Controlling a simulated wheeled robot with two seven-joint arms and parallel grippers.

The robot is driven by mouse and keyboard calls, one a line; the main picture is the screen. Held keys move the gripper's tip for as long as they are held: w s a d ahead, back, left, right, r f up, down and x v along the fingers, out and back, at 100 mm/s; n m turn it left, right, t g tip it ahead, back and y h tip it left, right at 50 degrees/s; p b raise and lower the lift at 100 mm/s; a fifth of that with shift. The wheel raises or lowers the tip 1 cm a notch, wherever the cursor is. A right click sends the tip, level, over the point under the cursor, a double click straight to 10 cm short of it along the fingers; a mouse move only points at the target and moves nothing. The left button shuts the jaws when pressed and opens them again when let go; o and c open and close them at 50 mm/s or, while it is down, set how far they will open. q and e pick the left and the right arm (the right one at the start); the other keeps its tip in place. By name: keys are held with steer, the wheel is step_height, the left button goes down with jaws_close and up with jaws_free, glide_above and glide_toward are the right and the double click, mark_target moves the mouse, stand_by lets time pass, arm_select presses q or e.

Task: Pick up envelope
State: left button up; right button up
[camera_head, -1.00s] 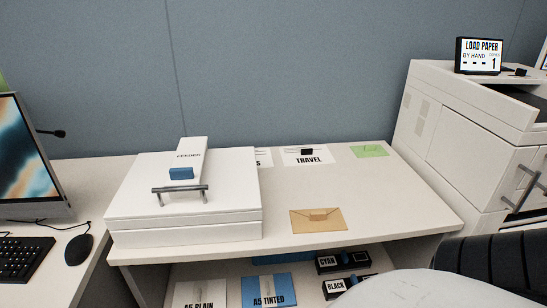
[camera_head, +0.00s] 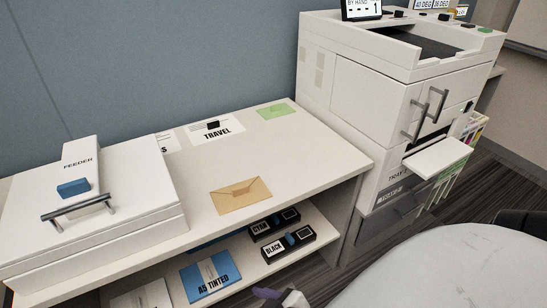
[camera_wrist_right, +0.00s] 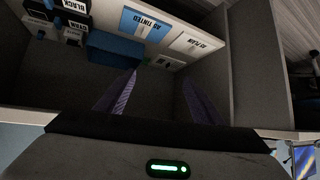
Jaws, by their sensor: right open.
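A tan envelope (camera_head: 240,195) with a flap and clasp lies flat on the white desk top, near its front edge, in the head view. My right gripper (camera_wrist_right: 160,88) is open and empty in the right wrist view, its two purple-grey fingers spread toward the lower shelf. The fingertips (camera_head: 280,296) just show at the bottom edge of the head view, below and in front of the desk, apart from the envelope. The envelope does not show in the right wrist view. My left gripper is not in view.
A white lidded feeder box (camera_head: 90,215) stands left of the envelope. A large printer (camera_head: 370,90) stands right. The lower shelf holds cartridges and an A5 TINTED pack (camera_head: 210,275).

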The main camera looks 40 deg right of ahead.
steer(key=w+d+r+m+t+h+p, duration=0.1)
steer(key=w+d+r+m+t+h, duration=0.15)
steer(key=w+d+r, duration=0.6)
steer(key=m+h, duration=0.2)
steer(key=h, duration=0.1)
glide_toward(240, 187)
steer(key=shift+w+f+t, duration=0.25)
steer(key=shift+w+f, duration=0.55)
steer(key=shift+w, duration=0.25)
steer(key=shift+w+d+f, duration=0.15)
steer(key=shift+w+d, duration=0.15)
steer(key=shift+w, duration=0.2)
steer(key=x, duration=0.3)
steer(key=shift+w+d, duration=0.25)
steer(key=shift+d, duration=0.1)
steer(key=shift+w+d+f, duration=0.1)
steer(key=shift+w+f, duration=0.1)
steer(key=shift+w, duration=0.15)
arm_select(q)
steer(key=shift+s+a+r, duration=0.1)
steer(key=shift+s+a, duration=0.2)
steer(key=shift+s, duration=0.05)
